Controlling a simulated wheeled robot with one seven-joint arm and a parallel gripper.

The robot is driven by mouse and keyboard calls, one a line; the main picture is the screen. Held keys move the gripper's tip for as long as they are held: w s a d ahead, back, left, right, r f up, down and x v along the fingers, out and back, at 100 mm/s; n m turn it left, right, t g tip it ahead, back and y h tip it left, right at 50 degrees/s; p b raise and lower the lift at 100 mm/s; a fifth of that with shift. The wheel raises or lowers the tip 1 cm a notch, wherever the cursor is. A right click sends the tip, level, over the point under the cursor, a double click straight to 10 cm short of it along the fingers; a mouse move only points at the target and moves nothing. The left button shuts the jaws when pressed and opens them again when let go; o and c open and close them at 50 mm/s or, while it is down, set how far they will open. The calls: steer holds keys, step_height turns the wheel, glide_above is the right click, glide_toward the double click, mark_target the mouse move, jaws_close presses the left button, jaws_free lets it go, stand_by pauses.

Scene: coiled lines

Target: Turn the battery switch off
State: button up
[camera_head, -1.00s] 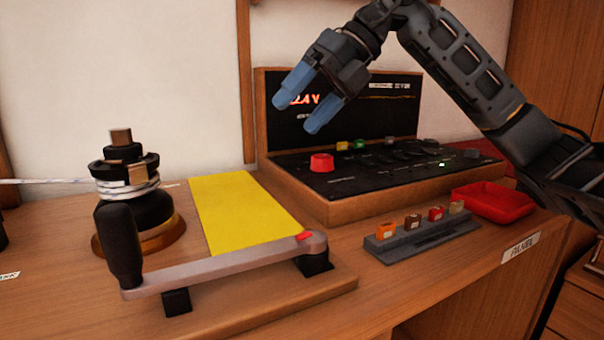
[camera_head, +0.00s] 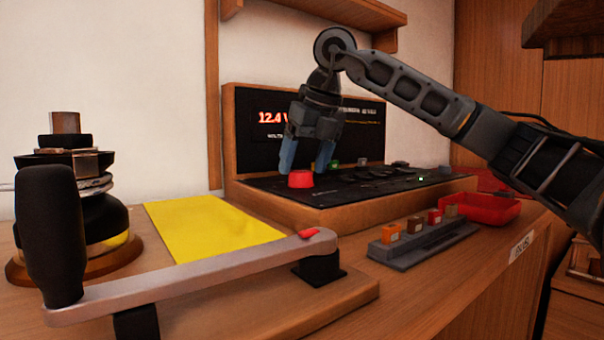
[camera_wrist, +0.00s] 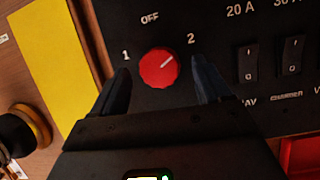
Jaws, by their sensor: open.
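The battery switch is a round red knob (camera_head: 301,179) on the black panel; it also shows in the wrist view (camera_wrist: 158,68). Its white pointer line aims up and to the right, toward the "2" mark. "OFF" is printed above the knob and "1" to its left. My gripper (camera_head: 306,168) points down over the knob, open, with blue fingers. In the wrist view my gripper's fingers (camera_wrist: 160,82) stand on the left and right of the knob, with visible gaps. Whether the fingertips are down at knob height is hard to tell.
Rocker switches (camera_wrist: 247,65) sit right of the knob. A winch (camera_head: 85,215) with a long handle (camera_head: 190,277) stands at front left, beside a yellow sheet (camera_head: 205,225). A grey fuse rack (camera_head: 415,243) and red tray (camera_head: 487,211) lie in front of the panel.

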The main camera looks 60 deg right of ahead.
steer(key=shift+x, duration=0.8)
steer(key=shift+c, duration=0.3)
steer(key=c, duration=1)
steer(key=shift+n, duration=0.3)
steer(key=n+y+p, duration=0.1)
steer(key=n+y, duration=0.1)
steer(key=n, duration=0.2)
steer(key=shift+d+r+n, duration=0.1)
steer(key=shift+d+n, duration=0.05)
steer(key=shift+n, duration=0.25)
steer(key=n+y+p, duration=0.1)
steer(key=n, duration=0.2)
steer(key=shift+y, duration=0.3)
steer(key=shift+w+d+n+g+y+p, duration=0.1)
steer(key=shift+n+g+y+p, duration=0.3)
steer(key=shift+n+p, duration=0.85)
steer(key=shift+n+b, duration=0.4)
steer(key=shift+n, duration=0.15)
